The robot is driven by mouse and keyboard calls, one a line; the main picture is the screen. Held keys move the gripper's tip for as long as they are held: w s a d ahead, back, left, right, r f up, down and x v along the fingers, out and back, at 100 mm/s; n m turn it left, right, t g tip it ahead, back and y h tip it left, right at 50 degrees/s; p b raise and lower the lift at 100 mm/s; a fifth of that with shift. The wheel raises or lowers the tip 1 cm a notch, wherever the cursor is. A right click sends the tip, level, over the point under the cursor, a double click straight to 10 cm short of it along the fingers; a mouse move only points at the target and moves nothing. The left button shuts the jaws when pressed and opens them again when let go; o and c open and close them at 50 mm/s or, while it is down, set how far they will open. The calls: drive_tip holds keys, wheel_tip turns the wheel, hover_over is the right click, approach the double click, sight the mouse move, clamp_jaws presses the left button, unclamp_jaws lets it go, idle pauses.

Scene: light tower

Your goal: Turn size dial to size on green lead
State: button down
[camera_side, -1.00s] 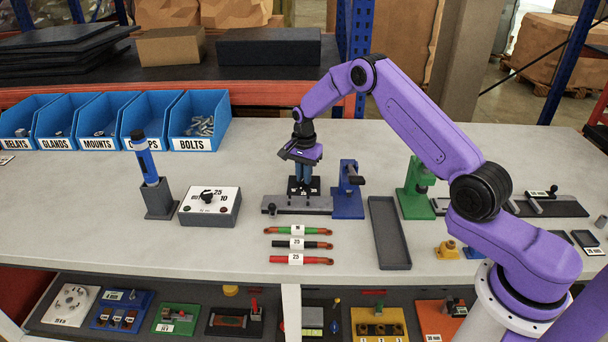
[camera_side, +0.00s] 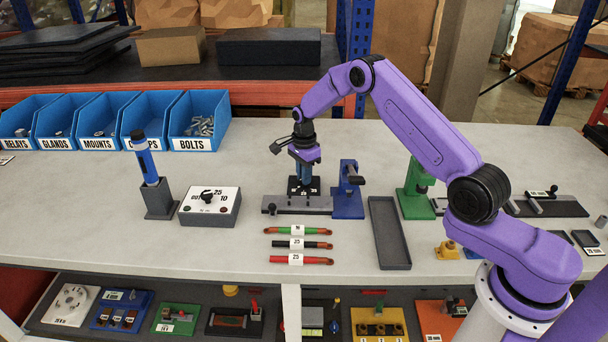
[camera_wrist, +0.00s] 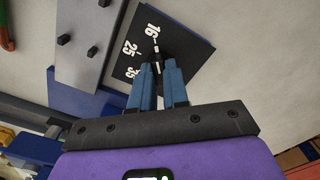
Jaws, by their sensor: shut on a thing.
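A white line on the knob seems to point close to the 16, though the fingers partly hide the knob. In the side view my gripper (camera_side: 304,182) stands at the dial. The green lead (camera_side: 276,230) lies in front, with a white tag that looks like 16 but is small.
A black lead (camera_side: 320,245) and a red lead (camera_side: 320,261) lie in front of the green one. A blue lever press (camera_side: 348,202) and a grey tray (camera_side: 389,235) stand to the right. A grey selector box (camera_side: 209,207) is to the left.

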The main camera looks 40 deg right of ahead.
drive_tip(key=c, duration=1.1)
unclamp_jaws()
drive_tip(key=shift+r, duration=0.1)
wheel_tip(320, 180, up, 17)
drive_tip(key=shift+r, duration=0.15)
